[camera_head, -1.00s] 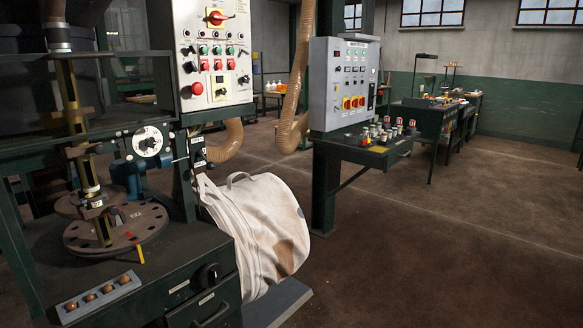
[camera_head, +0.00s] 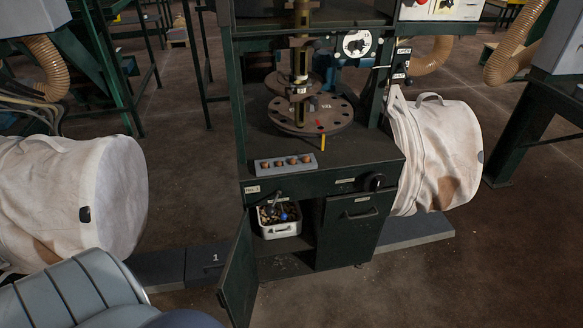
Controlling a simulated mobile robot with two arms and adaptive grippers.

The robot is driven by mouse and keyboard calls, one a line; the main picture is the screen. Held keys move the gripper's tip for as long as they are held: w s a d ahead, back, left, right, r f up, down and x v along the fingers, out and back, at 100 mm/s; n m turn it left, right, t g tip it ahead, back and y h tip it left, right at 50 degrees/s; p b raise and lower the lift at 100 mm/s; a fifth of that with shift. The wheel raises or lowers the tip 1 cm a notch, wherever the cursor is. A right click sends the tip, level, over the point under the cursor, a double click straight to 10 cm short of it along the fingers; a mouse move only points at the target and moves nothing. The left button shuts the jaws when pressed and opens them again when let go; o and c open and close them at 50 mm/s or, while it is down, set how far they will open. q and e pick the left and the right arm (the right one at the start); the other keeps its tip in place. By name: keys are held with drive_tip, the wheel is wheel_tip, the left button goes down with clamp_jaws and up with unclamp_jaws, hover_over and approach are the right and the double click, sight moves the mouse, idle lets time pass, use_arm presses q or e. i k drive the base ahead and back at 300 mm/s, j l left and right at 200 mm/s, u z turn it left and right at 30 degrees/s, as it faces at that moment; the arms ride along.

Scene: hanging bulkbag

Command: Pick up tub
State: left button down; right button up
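A small white tub (camera_head: 281,230) with dark and pale small pieces in it and something blue sticking up stands inside the open cabinet under the machine. Its front wall and a handle face me. The cabinet frame hides part of its upper back. Neither of my grippers shows in the head view, so I cannot see them relative to the tub.
The cabinet's left door (camera_head: 238,270) stands open toward me; the right door (camera_head: 348,228) is shut. White bulk bags flank the machine at left (camera_head: 70,195) and right (camera_head: 440,150). A low grey plinth (camera_head: 205,262) lies left of the cabinet. Floor is clear at front right.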

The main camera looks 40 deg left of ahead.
sight(271, 227)
drive_tip(key=u, duration=1.3)
drive_tip(key=i+l, duration=0.1)
drive_tip(key=l+z, duration=0.05)
drive_tip(key=l, duration=0.05)
